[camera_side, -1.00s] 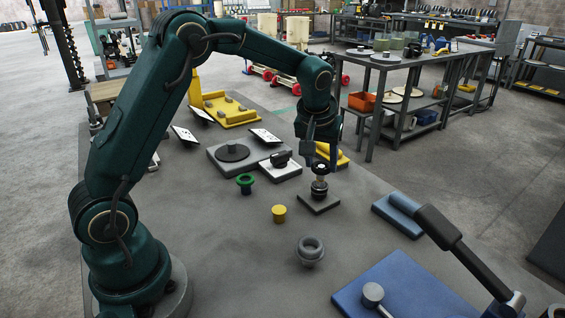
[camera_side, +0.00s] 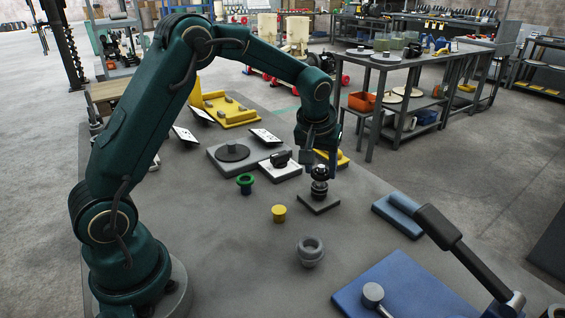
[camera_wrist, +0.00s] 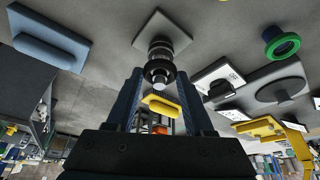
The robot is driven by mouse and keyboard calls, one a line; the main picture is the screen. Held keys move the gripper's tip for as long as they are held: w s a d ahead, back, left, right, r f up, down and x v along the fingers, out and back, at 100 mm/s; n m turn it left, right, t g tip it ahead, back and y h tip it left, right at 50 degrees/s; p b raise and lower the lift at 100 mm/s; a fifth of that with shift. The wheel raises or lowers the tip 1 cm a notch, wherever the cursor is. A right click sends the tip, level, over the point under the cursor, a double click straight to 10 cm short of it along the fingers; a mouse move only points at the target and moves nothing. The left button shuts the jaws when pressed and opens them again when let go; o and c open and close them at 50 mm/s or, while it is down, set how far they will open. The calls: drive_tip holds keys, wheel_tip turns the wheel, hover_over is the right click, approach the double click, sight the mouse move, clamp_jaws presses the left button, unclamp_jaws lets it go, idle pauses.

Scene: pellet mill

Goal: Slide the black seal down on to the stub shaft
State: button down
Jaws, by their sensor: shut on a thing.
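The black seal (camera_side: 320,171) is held between the fingertips of my gripper (camera_side: 321,174), close above the grey base plate. In the wrist view the black seal (camera_wrist: 158,68) sits between the two fingers of my gripper (camera_wrist: 159,74). The stub shaft (camera_wrist: 160,45) stands upright on its square grey plate (camera_wrist: 176,32), in line with the seal. A pale round end shows on the near side of the seal, so the seal appears to be around the shaft. In the side view the fingers and seal hide the shaft's upper part; the plate (camera_side: 319,204) is clear.
A green flanged ring (camera_side: 245,183), a yellow plug (camera_side: 279,213) and a grey ring (camera_side: 311,251) stand to the left and front. A blue block (camera_side: 398,215) lies right, and a lever press on a blue base (camera_side: 392,286) is front right. A yellow block (camera_side: 333,154) is close behind.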

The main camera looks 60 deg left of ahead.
drive_tip(key=shift+r, duration=0.2)
drive_tip(key=shift+f, duration=0.15)
idle(0.3)
drive_tip(key=shift+f, duration=1)
unclamp_jaws()
drive_tip(key=shift+r, duration=0.1)
drive_tip(key=v, duration=0.9)
idle(1.0)
idle(0.6)
